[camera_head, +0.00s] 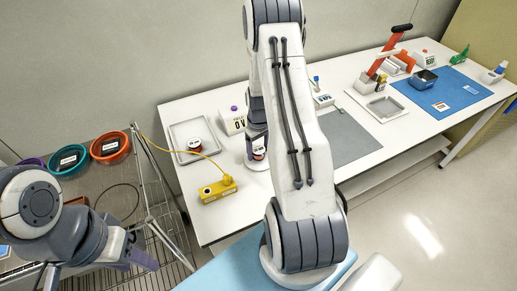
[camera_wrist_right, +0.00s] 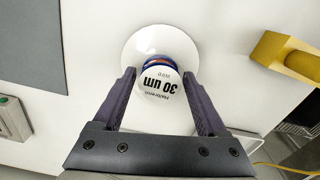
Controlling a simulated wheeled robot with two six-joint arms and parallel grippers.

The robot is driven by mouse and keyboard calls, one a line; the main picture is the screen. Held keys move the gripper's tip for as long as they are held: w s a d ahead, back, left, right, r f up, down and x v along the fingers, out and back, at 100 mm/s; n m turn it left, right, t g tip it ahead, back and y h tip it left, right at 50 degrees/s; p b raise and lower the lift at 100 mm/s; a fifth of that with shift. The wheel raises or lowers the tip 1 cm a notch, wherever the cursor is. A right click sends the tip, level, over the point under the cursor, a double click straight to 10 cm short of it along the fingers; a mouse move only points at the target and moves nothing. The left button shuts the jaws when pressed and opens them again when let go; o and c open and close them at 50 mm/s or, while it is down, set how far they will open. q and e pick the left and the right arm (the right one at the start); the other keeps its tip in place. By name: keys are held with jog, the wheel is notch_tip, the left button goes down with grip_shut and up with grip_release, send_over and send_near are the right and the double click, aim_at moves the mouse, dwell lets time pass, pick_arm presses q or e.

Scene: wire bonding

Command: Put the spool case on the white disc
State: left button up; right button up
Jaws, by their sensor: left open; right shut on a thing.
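The spool case (camera_wrist_right: 163,85), a round case with a white label reading 30 um and a blue and red side, is between the fingers of my right gripper (camera_wrist_right: 160,76). The white disc (camera_wrist_right: 148,38) lies behind it in the right wrist view, and the case overlaps the disc. In the head view the case (camera_head: 258,154) is low over the disc (camera_head: 256,165); I cannot tell if they touch. My right arm partly hides the disc there. My left gripper (camera_head: 143,259) is at lower left, away from the case, its fingers only partly visible.
A grey tray (camera_head: 180,131) with a red round case (camera_head: 194,146) stands left of the disc. A yellow block (camera_head: 218,190) is in front, with a yellow cable. A white box (camera_head: 233,121) stands behind. Coloured bins (camera_head: 109,147) sit on the wire rack.

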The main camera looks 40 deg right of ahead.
jog(key=shift+f, duration=0.2)
jog(key=shift+f, duration=0.2)
jog(key=o, duration=1.3)
jog(key=shift+r, duration=0.15)
